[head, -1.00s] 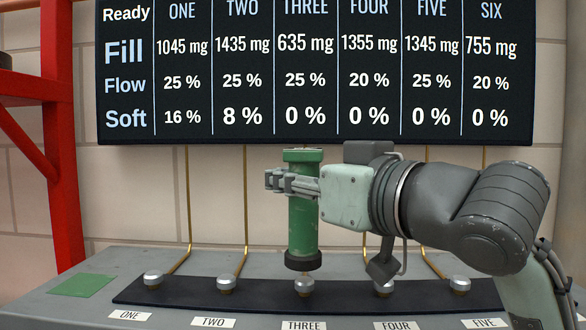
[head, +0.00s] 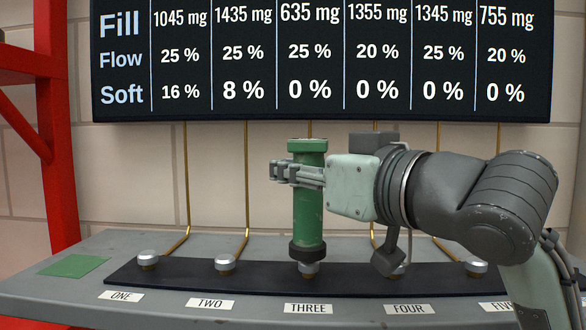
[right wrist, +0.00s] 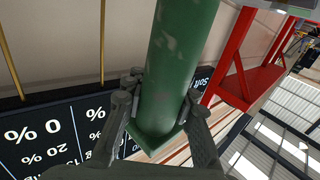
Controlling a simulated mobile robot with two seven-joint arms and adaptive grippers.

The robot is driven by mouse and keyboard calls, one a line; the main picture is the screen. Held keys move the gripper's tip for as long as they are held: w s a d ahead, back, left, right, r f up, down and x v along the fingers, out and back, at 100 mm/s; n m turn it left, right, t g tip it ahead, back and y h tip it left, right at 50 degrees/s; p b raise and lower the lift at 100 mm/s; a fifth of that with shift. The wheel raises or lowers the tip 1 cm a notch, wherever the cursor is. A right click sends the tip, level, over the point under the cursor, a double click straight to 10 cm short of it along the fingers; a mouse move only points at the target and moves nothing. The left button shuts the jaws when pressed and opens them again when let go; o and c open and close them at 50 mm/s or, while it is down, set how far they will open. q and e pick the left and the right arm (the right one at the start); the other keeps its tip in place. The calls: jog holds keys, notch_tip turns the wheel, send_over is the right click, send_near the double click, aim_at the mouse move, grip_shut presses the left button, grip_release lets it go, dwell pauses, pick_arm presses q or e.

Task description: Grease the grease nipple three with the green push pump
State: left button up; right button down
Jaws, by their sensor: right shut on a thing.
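The green push pump (head: 308,205) stands upright over grease nipple three (head: 308,269), behind the label THREE (head: 308,308). Its black lower collar (head: 307,250) meets or covers the top of the nipple; the exact contact is hidden. My right gripper (head: 283,172) is shut around the pump's upper body, coming in from the right. In the right wrist view the green pump body (right wrist: 176,65) sits between the two fingers (right wrist: 160,105). The display (head: 320,60) reads 635 mg, 25 % flow and 0 % soft in the third column. My left gripper is not in view.
Nipple two (head: 225,263) and nipple four (head: 397,269) flank nipple three on the dark strip (head: 180,276). Brass pipes (head: 246,190) rise behind. A green square (head: 73,266) lies bare at the bench's left. A red frame (head: 55,130) stands at far left.

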jog(key=shift+f, duration=0.2)
dwell(0.5)
jog(key=shift+f+b, duration=0.4)
notch_tip(320, 180, up, 4)
jog(key=p, duration=0.4)
jog(key=shift+r, duration=0.1)
dwell(1.5)
jog(key=shift+s+d+f+b, duration=0.1)
jog(key=shift+f+b, duration=0.6)
jog(key=shift+f, duration=0.8)
